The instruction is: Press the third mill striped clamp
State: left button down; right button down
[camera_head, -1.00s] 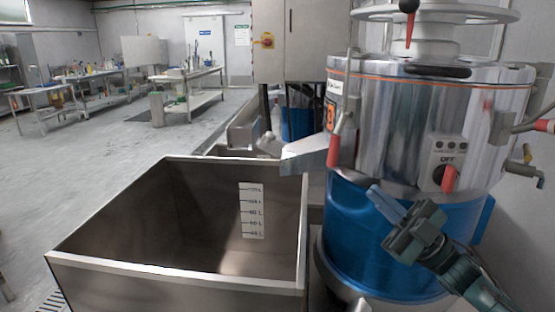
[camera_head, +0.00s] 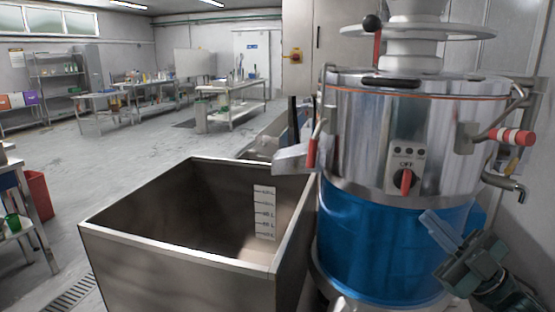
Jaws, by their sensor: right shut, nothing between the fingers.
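The mill (camera_head: 350,130) is a large steel drum on a blue base (camera_head: 365,250), at the right of the head view. A clamp with a red-and-white striped handle (camera_head: 512,136) sticks out from its right side. A plain red-handled lever (camera_head: 312,148) is at its left side, beside the chute. A control panel with a red knob marked OFF (camera_head: 405,178) is on its front. My right gripper (camera_head: 436,226) is shut and empty, in front of the blue base, below and left of the striped clamp and apart from it. My left gripper is out of view.
A large open steel bin (camera_head: 170,258) with a litre scale stands left of the mill, under its chute (camera_head: 290,160). A bent pipe (camera_head: 508,184) juts out below the striped clamp. Open floor and work tables lie behind at the left.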

aim_at(519, 138)
jog(key=k+l, duration=0.2)
jog(key=l, duration=0.2)
jog(key=k+l, duration=0.2)
jog(key=l, duration=0.15)
jog(key=k+l, duration=0.15)
jog(key=l, duration=0.25)
